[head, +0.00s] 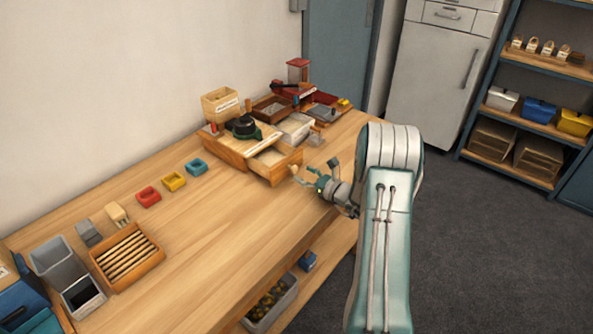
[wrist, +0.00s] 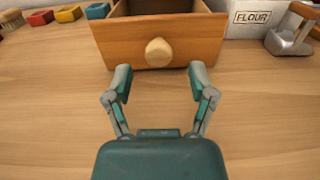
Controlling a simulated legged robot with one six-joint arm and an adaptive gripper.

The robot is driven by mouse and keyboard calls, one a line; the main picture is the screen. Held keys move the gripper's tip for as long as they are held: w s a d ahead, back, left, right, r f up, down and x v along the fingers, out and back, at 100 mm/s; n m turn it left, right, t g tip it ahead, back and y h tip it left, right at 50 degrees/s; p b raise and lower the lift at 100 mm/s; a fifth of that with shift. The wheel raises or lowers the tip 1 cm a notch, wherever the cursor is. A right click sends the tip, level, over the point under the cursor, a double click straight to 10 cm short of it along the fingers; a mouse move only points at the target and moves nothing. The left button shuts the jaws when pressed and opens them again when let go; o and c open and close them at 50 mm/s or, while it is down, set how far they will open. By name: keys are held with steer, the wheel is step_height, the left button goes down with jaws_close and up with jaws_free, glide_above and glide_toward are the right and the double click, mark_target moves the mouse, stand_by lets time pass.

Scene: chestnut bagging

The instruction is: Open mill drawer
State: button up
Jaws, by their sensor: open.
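The wooden mill (head: 238,141) stands on the workbench near the wall, with a dark round grinding part on top. Its drawer (head: 278,163) is pulled out toward my arm, and its open inside shows from above. In the wrist view the drawer front (wrist: 190,42) is close ahead, with a round pale wooden knob (wrist: 158,52) at its middle. My gripper (wrist: 160,76) is open, its two fingertips below and to either side of the knob, apart from it. In the head view my gripper (head: 303,178) is just right of the drawer front.
A white flour box (wrist: 257,18) and a metal scoop (wrist: 292,40) stand right of the drawer. Red, yellow and blue small blocks (head: 173,182) lie left of the mill. A tray of sticks (head: 127,254) is at the near left. The bench before the drawer is clear.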

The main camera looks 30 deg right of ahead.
steer(key=v, duration=0.8)
steer(key=shift+d, duration=0.1)
steer(key=s+a+r+n+g+y, duration=0.1)
steer(key=s+a+r+n+g, duration=0.1)
steer(key=a+r+n+g, duration=0.45)
steer(key=s+a+r+n+g+y, duration=0.15)
steer(key=a+n, duration=0.25)
steer(key=a, duration=0.5)
steer(key=s+a+r+n+g+y, duration=0.25)
steer(key=a+r+n+g, duration=0.2)
steer(key=a, duration=0.35)
steer(key=s+a+r+n+h, duration=0.1)
steer(key=s+r+n+h, duration=0.1)
steer(key=s+n, duration=0.3)
steer(key=s+a+r+n+h, duration=0.2)
steer(key=s+r+n+h, duration=0.1)
steer(key=s+n+h, duration=0.2)
steer(key=s+a+r+n+t+h, duration=0.1)
steer(key=s+r+n+h, duration=0.1)
steer(key=s+n+h, duration=0.2)
steer(key=s+n, duration=0.3)
steer(key=s, duration=0.1)
steer(key=shift+s+a+r, duration=0.2)
steer(key=shift+s+r, duration=0.05)
steer(key=shift+s, duration=0.05)
